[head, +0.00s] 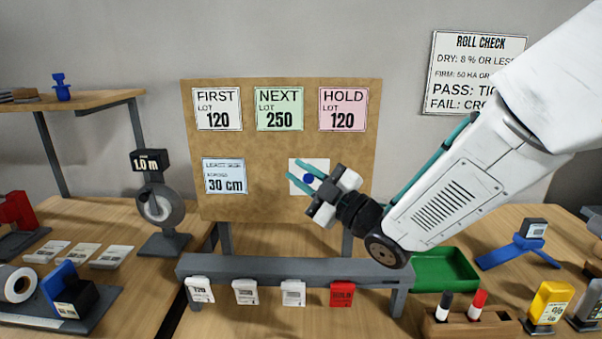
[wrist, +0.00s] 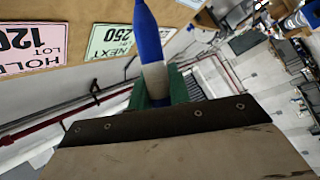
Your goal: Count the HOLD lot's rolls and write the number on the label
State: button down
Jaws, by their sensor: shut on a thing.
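My gripper (head: 301,174) is shut on a blue marker (wrist: 149,38) with a pale band, held between its teal fingers. In the head view only a round blue part of the marker (head: 308,178) shows. My gripper is in front of a small white label (head: 322,165) on the brown board (head: 270,185); I cannot tell whether the marker touches it. No writing shows on the label's visible part. The pink HOLD card (head: 343,109) above reads LOT 120. The FIRST card (head: 217,109) reads LOT 120 and the green NEXT card (head: 279,109) LOT 250.
A grey rail (head: 290,268) crosses below the board, with white tags and a red tag (head: 341,294). A green tray (head: 443,268) and a wooden block (head: 470,325) with black and red markers are at right. A white roll (head: 18,284) is at far left.

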jog(key=w+f, duration=0.5)
jog(key=w, duration=0.1)
jog(key=r, duration=0.5)
jog(key=shift+s+d+r, duration=0.1)
jog(key=shift+s+r, duration=0.15)
jog(key=shift+s, duration=0.15)
jog(key=shift+w, duration=0.6)
dwell(2.1)
jog(key=shift+f, duration=2.1)
dwell(1.7)
